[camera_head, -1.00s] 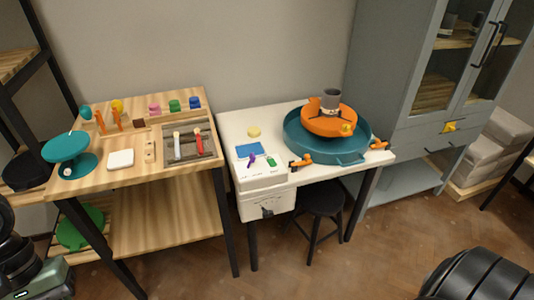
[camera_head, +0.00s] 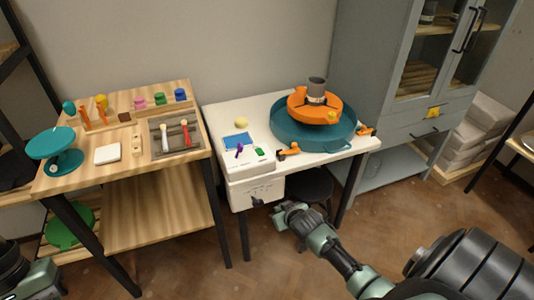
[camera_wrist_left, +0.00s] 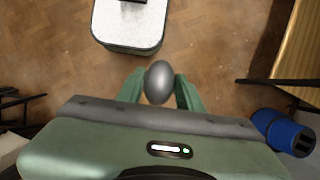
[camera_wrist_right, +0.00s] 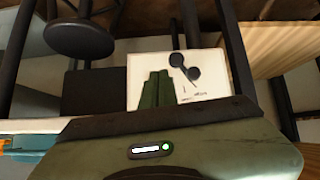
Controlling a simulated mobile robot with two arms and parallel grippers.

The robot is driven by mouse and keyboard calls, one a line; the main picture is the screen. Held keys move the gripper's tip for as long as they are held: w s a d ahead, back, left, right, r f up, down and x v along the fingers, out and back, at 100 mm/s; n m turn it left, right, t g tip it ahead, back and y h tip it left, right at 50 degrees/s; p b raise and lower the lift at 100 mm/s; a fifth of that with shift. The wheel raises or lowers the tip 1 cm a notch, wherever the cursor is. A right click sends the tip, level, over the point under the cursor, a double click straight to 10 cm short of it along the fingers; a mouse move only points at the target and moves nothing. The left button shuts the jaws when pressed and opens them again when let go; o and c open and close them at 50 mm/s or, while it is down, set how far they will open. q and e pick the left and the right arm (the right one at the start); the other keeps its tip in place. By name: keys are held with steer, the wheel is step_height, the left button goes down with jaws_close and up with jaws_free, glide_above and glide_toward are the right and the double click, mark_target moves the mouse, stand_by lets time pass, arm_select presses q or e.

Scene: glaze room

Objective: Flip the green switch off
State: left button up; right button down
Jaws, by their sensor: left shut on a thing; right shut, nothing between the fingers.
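The green switch (camera_head: 259,152) is a small green lever on the white control panel (camera_head: 250,166) at the table's front left. A purple switch (camera_head: 239,150) stands to its left. Which way the green lever is set is too small to tell. My right gripper (camera_head: 277,208) is shut and empty, below and in front of the panel, near the box's black knob. In the right wrist view its fingers (camera_wrist_right: 157,89) are together before the white box front. My left gripper (camera_wrist_left: 159,88) is shut on a silver egg-shaped thing (camera_wrist_left: 158,80); its fingers are not clear in the head view.
The white box (camera_head: 252,190) with a black knob (camera_head: 257,202) hangs under the table's front edge. Orange clamps (camera_head: 289,151) and a teal basin (camera_head: 311,130) occupy the table's right side. A black stool (camera_head: 312,184) stands beneath. A wooden workbench (camera_head: 92,190) is at left.

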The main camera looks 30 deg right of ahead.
arm_select(q)
steer(key=shift+s+a, duration=0.1)
steer(key=shift+s, duration=0.05)
steer(key=shift+s+f, duration=0.1)
arm_select(e)
steer(key=w+d+r+t, duration=0.1)
steer(key=w+r, duration=0.1)
steer(key=r, duration=0.9)
steer(key=w+d+r+m+t, duration=0.1)
steer(key=w+r+t, duration=0.1)
steer(key=r, duration=0.9)
steer(key=shift+w+t+h, duration=0.3)
steer(key=shift+w, duration=0.55)
arm_select(q)
steer(key=shift+f, duration=0.2)
arm_select(e)
glide_above(267, 161)
steer(key=w, duration=0.1)
steer(key=f, duration=0.4)
steer(key=shift+w+d, duration=0.1)
steer(key=shift+d, duration=0.1)
steer(key=f, duration=0.2)
steer(key=shift+s+a+f, duration=0.1)
steer(key=shift+s+f, duration=0.2)
steer(key=shift+s, duration=0.05)
steer(key=shift+s+f, duration=0.15)
steer(key=shift+f, duration=0.4)
